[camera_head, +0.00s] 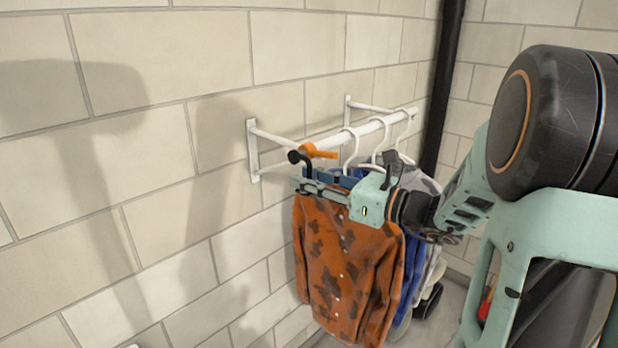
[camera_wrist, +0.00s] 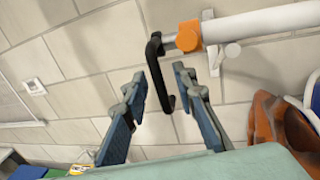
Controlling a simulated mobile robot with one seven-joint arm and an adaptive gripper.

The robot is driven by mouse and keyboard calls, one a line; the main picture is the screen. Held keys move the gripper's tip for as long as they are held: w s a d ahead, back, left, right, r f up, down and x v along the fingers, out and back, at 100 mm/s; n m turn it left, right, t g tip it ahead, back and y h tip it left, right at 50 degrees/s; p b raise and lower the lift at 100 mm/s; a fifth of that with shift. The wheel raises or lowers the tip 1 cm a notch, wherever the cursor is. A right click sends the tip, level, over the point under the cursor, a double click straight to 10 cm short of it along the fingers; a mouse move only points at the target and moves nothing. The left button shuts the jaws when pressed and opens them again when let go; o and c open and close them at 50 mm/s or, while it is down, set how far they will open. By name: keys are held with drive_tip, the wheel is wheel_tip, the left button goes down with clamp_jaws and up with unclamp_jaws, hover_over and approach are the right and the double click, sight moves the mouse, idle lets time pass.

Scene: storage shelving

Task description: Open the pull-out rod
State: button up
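The pull-out rod is a white tube (camera_wrist: 262,23) with an orange collar (camera_wrist: 189,36) and a black loop handle (camera_wrist: 153,62) at its end. In the head view the orange collar (camera_head: 318,152) and black handle (camera_head: 295,156) are at the near end of the wall-mounted rod (camera_head: 372,127). My gripper (camera_head: 304,180) is at the handle, partly overlapping it in this view. In the wrist view my gripper (camera_wrist: 159,78) is open, with the handle appearing between its two blue-grey fingers. Gaps show on both sides; depth is hard to judge.
White brackets (camera_head: 252,150) fix the rod to the brick wall. An orange patterned shirt (camera_head: 345,265) and other clothes on white hangers hang just below and behind my gripper. A black vertical pipe (camera_head: 442,90) stands in the corner. The wall side at left is clear.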

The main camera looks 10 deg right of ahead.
drive_tip(key=shift+c, duration=0.2)
clamp_jaws()
idle(0.3)
